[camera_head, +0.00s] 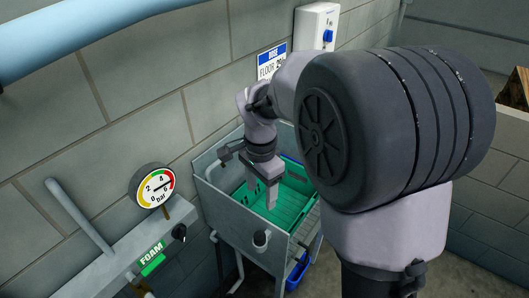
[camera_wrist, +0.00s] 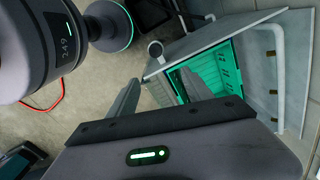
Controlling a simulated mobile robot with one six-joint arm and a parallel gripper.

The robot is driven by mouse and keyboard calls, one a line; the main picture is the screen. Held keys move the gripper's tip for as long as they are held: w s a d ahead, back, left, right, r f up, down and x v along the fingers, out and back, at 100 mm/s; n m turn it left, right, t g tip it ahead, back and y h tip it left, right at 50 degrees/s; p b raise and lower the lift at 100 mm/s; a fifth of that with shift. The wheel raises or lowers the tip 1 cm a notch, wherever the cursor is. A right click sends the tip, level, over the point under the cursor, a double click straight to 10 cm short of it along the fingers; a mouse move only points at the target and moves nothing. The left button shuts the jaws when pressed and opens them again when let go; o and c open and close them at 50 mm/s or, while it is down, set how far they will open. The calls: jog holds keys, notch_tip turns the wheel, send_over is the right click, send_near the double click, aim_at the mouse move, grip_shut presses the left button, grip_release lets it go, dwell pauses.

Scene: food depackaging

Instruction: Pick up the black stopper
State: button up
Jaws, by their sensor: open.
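I cannot make out a black stopper for certain in either view. My gripper (camera_head: 262,196) is open and points down over the sink (camera_head: 213,207) in the head view, with a green crate (camera_head: 292,205) beneath and behind it. In the wrist view my gripper (camera_wrist: 160,95) shows two grey fingers spread apart with nothing between them. The green crate (camera_wrist: 224,66) lies beyond the right finger.
A blue container (camera_head: 298,272) is below the sink. A hose sign (camera_head: 271,61) and white wall box (camera_head: 315,28) are behind.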

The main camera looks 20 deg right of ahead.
jog(key=b, duration=0.2)
send_over(259, 235)
notch_tip(259, 235, down, 7)
notch_tip(259, 235, down, 10)
jog(key=b, duration=0.2)
jog(key=shift+f+b, duration=0.25)
jog(key=shift+b, duration=0.05)
jog(key=shift+s, duration=0.1)
jog(key=shift+r, duration=0.1)
jog(key=shift+c, duration=0.5)
grip_shut()
jog(key=shift+r, duration=0.1)
